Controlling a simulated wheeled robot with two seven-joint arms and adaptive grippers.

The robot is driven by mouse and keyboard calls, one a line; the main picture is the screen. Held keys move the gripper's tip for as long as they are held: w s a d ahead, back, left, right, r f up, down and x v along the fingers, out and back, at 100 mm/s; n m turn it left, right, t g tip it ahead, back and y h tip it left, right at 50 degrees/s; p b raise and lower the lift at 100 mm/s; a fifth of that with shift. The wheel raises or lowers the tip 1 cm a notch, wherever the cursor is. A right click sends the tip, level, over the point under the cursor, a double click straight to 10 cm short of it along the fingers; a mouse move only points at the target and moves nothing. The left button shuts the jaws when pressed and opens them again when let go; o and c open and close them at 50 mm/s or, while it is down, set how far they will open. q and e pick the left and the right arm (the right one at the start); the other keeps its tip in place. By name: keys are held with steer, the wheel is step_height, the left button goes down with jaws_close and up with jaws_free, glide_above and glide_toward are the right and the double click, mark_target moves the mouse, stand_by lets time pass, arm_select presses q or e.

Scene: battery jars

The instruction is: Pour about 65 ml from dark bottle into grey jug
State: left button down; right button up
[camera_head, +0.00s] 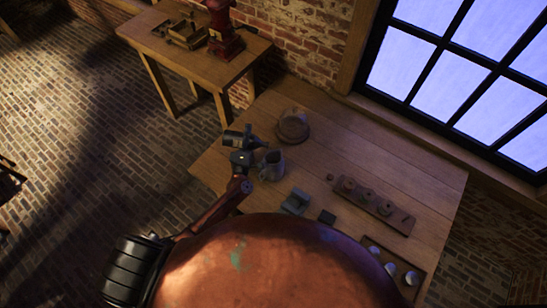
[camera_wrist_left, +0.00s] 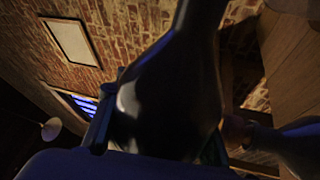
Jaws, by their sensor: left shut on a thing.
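The dark bottle (camera_head: 234,138) is held over the left end of the wooden table, strongly tilted, close to lying on its side. Its narrower end appears to point right, towards the grey jug. The bottle also fills the middle of the left wrist view (camera_wrist_left: 165,100), dark and close. My left gripper (camera_head: 241,156) is shut on it. The grey jug (camera_head: 272,166) stands upright on the table, just right of and below the bottle in the head view. I cannot tell whether liquid is flowing or how full the jug is. My right gripper is not in view.
A round brown pot (camera_head: 293,126) stands behind the jug. A grey block (camera_head: 296,201) and a small dark block (camera_head: 327,217) lie in front. A wooden rack (camera_head: 399,222) with several items and a tray of white cups (camera_head: 411,278) are further right. The table's back right is clear.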

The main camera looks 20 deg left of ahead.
arm_select(q)
steer(key=shift+s+a, duration=0.25)
steer(key=shift+a, duration=0.65)
steer(key=shift+a, duration=0.1)
steer(key=shift+m+h+p, duration=0.4)
steer(key=shift+m, duration=0.3)
stand_by(0.5)
steer(key=n+y+b, duration=0.1)
steer(key=n, duration=0.1)
steer(key=a+n+y+b, duration=0.1)
steer(key=n, duration=0.2)
steer(key=n+y+b, duration=0.1)
steer(key=n+b, duration=0.1)
steer(key=shift+s+a+r, duration=0.1)
steer(key=shift+a+r, duration=0.05)
steer(key=shift+r, duration=0.1)
steer(key=shift+n, duration=0.3)
stand_by(1.1)
